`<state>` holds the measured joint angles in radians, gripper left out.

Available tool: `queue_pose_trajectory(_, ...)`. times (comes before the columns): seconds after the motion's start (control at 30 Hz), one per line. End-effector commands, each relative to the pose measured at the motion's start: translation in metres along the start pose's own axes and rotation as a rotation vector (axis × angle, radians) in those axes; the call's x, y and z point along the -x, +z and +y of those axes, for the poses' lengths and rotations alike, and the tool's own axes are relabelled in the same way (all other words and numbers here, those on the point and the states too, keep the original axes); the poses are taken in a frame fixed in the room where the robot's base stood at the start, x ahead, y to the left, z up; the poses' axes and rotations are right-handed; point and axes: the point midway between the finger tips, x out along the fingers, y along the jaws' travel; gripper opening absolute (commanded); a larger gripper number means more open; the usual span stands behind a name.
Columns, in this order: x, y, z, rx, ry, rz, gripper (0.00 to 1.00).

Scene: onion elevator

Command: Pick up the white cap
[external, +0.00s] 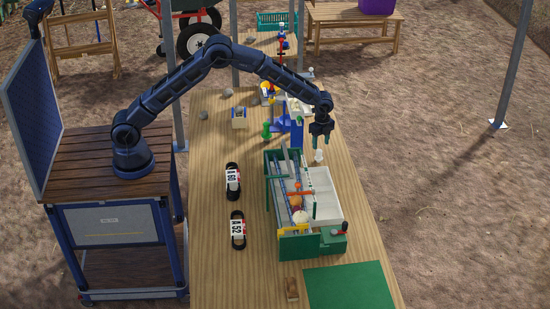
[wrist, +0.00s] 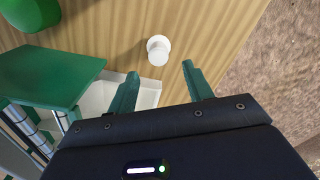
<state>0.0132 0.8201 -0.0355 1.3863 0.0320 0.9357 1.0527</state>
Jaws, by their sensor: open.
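The white cap (wrist: 158,50) is a small, round white piece in the wrist view. It lies on the wooden table just beyond my fingertips, roughly between them. In the external view a small white piece (external: 319,156) shows right below my gripper, by the far end of the green and white machine. My gripper (wrist: 160,72) is open and empty, with its two green fingers apart. It also shows in the external view (external: 320,143), pointing down. The fingers appear apart from the cap.
The green-framed machine (external: 276,200) with white trays stands close to my gripper; its green panel (wrist: 50,75) is left in the wrist view. Two black-and-white toy pieces (external: 233,181) lie left of it. A green mat (external: 350,287) lies at the front. The table's right edge is near.

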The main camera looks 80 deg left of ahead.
Motion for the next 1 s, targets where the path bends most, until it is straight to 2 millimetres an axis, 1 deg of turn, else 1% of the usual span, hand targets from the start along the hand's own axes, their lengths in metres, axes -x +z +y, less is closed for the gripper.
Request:
queue_pose_trajectory(0.03,-0.006,0.000,0.000,0.000,0.001,-0.001,0.51)
queue_pose_trajectory(0.27,-0.019,0.002,0.001,0.000,0.000,0.000,0.51)
queue_pose_trajectory(0.47,-0.044,0.007,0.001,-0.001,0.001,-0.002,0.51)
queue_pose_trajectory(0.6,-0.061,0.006,0.001,-0.001,0.002,-0.001,0.51)
queue_pose_trajectory(0.7,-0.064,0.006,0.001,-0.001,0.000,0.000,0.51)
queue_pose_trajectory(0.87,-0.064,0.006,0.001,-0.001,0.000,0.000,0.51)
queue_pose_trajectory(0.97,-0.064,0.006,0.001,-0.001,0.000,0.000,0.33)
queue_pose_trajectory(1.0,-0.064,0.006,0.001,-0.001,0.000,0.000,0.25)
